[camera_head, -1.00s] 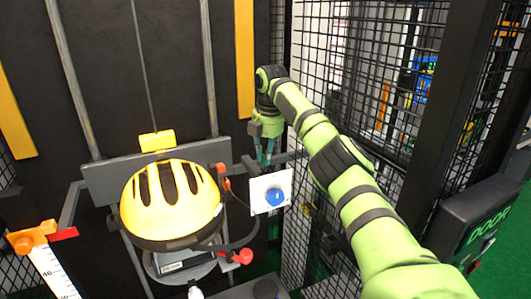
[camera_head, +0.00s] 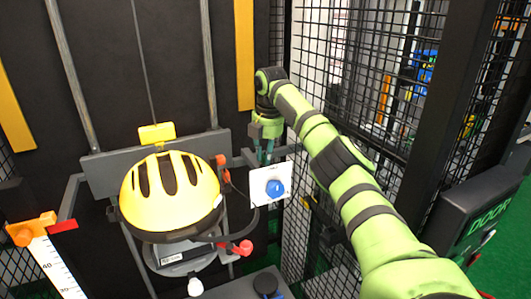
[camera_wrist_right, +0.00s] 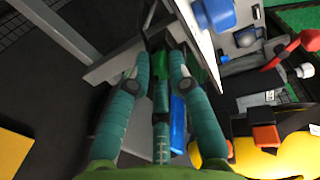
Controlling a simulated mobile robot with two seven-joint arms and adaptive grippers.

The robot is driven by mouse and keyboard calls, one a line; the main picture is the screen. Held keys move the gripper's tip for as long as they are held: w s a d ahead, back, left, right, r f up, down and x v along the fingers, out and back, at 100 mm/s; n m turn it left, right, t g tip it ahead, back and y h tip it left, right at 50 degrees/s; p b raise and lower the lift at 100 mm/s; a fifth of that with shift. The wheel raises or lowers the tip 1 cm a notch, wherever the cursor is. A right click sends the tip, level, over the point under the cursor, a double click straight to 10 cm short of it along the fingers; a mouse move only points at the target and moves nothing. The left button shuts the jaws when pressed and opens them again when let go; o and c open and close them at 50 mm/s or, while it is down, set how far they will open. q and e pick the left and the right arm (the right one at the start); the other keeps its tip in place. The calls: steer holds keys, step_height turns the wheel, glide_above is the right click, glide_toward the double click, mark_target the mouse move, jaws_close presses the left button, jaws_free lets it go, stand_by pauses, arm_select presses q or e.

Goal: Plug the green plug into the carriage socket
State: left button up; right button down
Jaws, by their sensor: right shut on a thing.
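My right gripper (camera_head: 264,157) is at the carriage's right side, just above and behind a white panel with a blue round part (camera_head: 274,188). It is shut on the green plug (camera_wrist_right: 197,70), of which only a dark green bit shows between the fingertips (camera_wrist_right: 158,68) in the right wrist view. The plug is mostly hidden in the head view. The carriage (camera_head: 100,172) is a grey bar bearing a yellow helmet (camera_head: 160,210). I cannot make out the socket opening, or whether the plug is in it. My left gripper is not in view.
A black mesh fence (camera_head: 310,90) stands close to the right of my arm. A red knob (camera_head: 245,247) sticks out below the helmet. An orange clamp with a white scale (camera_head: 50,262) is at the lower left. A DOOR box (camera_head: 480,215) stands at the right.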

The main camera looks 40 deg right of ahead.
steer(key=shift+f+p, duration=0.3)
steer(key=shift+p, duration=0.1)
stand_by(0.3)
steer(key=c, duration=1.1)
jaws_free()
steer(key=shift+o, duration=0.2)
step_height(320, 180, up, 12)
steer(key=s, duration=0.1)
steer(key=shift+s+a, duration=0.2)
steer(key=shift+s, duration=0.05)
steer(key=shift+f, duration=0.15)
